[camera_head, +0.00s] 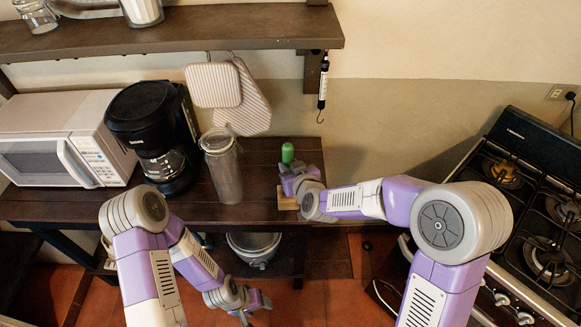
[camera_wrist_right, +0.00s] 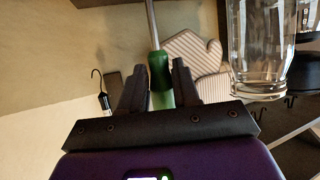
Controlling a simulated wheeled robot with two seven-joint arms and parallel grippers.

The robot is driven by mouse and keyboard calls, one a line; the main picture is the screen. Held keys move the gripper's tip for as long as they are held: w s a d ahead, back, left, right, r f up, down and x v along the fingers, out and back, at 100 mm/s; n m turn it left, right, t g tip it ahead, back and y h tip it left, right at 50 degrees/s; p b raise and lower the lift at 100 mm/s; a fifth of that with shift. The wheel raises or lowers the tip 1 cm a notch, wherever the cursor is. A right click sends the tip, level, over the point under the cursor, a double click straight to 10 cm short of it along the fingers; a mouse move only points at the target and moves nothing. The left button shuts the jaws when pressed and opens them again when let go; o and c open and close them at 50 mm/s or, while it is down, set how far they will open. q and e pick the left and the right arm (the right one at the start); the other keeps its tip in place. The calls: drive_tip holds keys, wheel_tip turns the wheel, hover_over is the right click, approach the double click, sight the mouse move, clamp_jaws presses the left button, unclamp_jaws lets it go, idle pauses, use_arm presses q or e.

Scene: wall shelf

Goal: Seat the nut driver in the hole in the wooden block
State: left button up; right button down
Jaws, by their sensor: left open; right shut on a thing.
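The nut driver (camera_head: 288,153) shows its green handle top above my right gripper (camera_head: 290,172) in the head view. My right gripper is shut on the handle. In the right wrist view, which is upside down, the green handle (camera_wrist_right: 160,72) sits between the fingers and the metal shaft (camera_wrist_right: 151,24) runs out past the top edge. The wooden block (camera_head: 287,203) is on the counter just below my right gripper, partly covered by it. The shaft's tip is hidden, so I cannot tell if it is in the hole. My left gripper (camera_head: 243,309) is open and empty, low before the counter.
A tall clear jar (camera_head: 225,175) stands left of the block, also in the right wrist view (camera_wrist_right: 258,45). A coffee maker (camera_head: 155,130) and microwave (camera_head: 65,140) stand further left. Oven mitts (camera_head: 213,86) and a hook scale (camera_head: 323,85) hang behind. A stove (camera_head: 535,150) is right.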

drive_tip(key=shift+f+b, duration=1.25)
drive_tip(key=shift+f, duration=0.15)
drive_tip(key=c, duration=0.7)
unclamp_jaws()
drive_tip(key=shift+c, duration=0.2)
drive_tip(key=v, duration=0.7)
drive_tip(key=shift+s+r+p, duration=0.2)
drive_tip(key=shift+s+p, duration=0.05)
drive_tip(key=shift+p, duration=0.1)
drive_tip(key=shift+d, duration=0.1)
